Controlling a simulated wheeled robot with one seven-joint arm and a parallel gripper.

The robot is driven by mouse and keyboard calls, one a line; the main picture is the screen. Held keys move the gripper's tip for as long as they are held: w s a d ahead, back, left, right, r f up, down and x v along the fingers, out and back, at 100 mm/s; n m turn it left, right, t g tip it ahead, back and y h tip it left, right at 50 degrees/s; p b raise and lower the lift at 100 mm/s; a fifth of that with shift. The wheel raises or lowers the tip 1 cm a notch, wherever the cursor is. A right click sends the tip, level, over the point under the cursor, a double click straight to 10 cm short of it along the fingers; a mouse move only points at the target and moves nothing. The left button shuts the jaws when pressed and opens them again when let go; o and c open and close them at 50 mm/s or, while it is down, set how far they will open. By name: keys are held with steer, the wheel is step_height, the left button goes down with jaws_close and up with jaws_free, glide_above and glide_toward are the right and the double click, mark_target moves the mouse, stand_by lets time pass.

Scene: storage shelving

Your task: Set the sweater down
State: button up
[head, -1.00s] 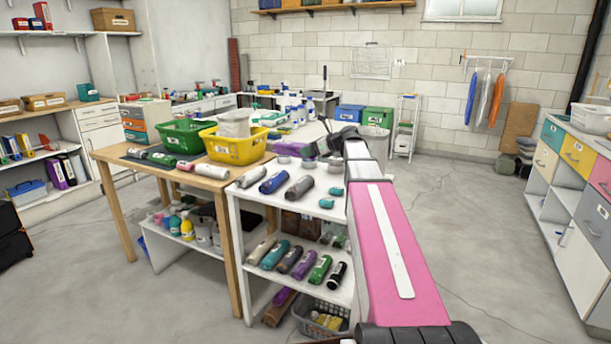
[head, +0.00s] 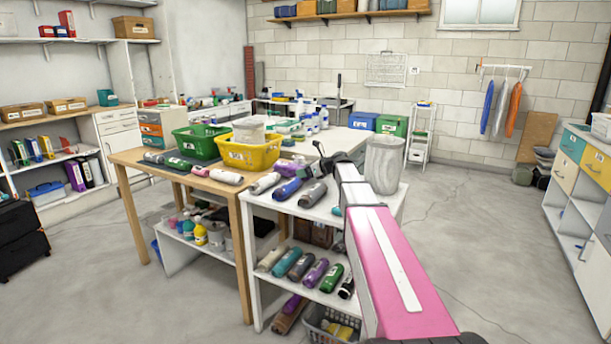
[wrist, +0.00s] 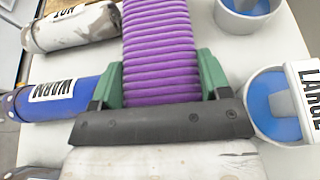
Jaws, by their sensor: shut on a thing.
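The purple ribbed sweater (wrist: 160,45) is a rolled bundle between the two green fingers of my gripper (wrist: 160,80) in the wrist view. My gripper is shut on it. In the head view my gripper (head: 318,168) is low over the far part of the white shelf unit's top (head: 325,212), and a bit of purple (head: 292,167) shows at its left. The wrist view shows the white top beneath and around the sweater. I cannot tell whether the sweater touches it. My arm hides part of the top.
Beside the sweater lie a roll labelled HOT (wrist: 70,28) and a blue roll labelled WARM (wrist: 62,98). Grey cups with blue insides (wrist: 268,105) stand at right. A wooden table (head: 135,158) with a yellow basket (head: 249,158) and a green basket (head: 200,146) adjoins at left.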

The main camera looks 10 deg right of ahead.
steer(key=shift+f, duration=0.65)
steer(key=shift+f, duration=0.1)
steer(key=o, duration=0.8)
